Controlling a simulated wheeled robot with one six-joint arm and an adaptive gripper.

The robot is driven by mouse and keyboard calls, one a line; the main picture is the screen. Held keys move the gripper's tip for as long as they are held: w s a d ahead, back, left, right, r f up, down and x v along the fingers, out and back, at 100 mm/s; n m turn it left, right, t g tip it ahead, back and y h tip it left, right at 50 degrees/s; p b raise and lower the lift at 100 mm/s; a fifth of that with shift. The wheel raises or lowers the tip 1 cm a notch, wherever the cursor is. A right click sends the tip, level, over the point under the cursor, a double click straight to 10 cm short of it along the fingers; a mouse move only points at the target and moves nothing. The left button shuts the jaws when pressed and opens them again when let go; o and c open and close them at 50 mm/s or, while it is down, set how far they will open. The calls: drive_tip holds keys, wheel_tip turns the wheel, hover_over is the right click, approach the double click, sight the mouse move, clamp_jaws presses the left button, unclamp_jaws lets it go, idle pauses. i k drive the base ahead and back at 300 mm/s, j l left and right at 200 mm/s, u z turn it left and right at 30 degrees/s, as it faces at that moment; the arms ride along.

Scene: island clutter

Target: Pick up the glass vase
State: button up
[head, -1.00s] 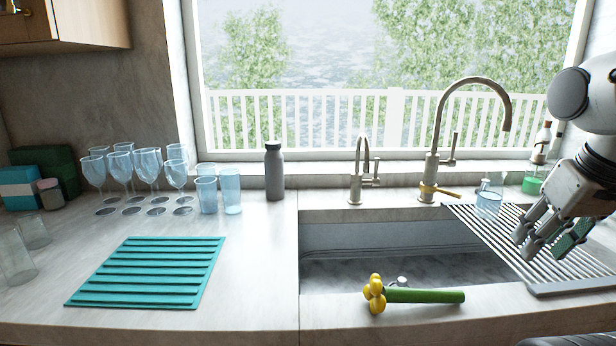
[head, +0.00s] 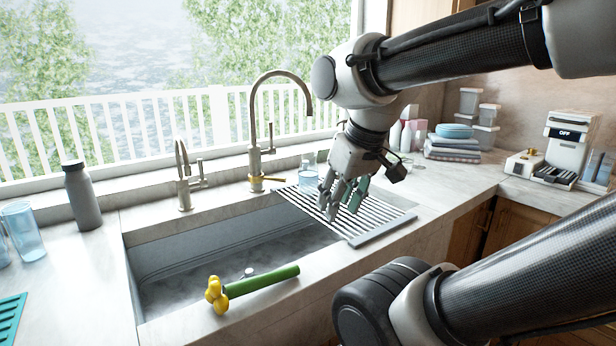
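My gripper (head: 340,208) hangs fingers-down over the drying rack at the right of the sink. Its fingers look apart, with nothing seen held between them. I see no object that is clearly a glass vase. A small clear glass vessel with bluish content (head: 308,174) stands behind the rack's left end, left of and beyond my gripper. Blue tumblers (head: 20,230) stand at the left edge.
The slatted drying rack (head: 372,236) spans the sink's right side, with a green sponge-like item (head: 357,194) by my fingers. A tall faucet (head: 255,130), a small faucet (head: 184,180) and a grey bottle (head: 82,196) stand behind the sink. Folded towels and bowls (head: 455,145) sit at right.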

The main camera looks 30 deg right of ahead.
sight(308, 176)
drive_tip(key=l, duration=1.9)
drive_tip(key=i+u, duration=0.05)
drive_tip(key=i, duration=0.05)
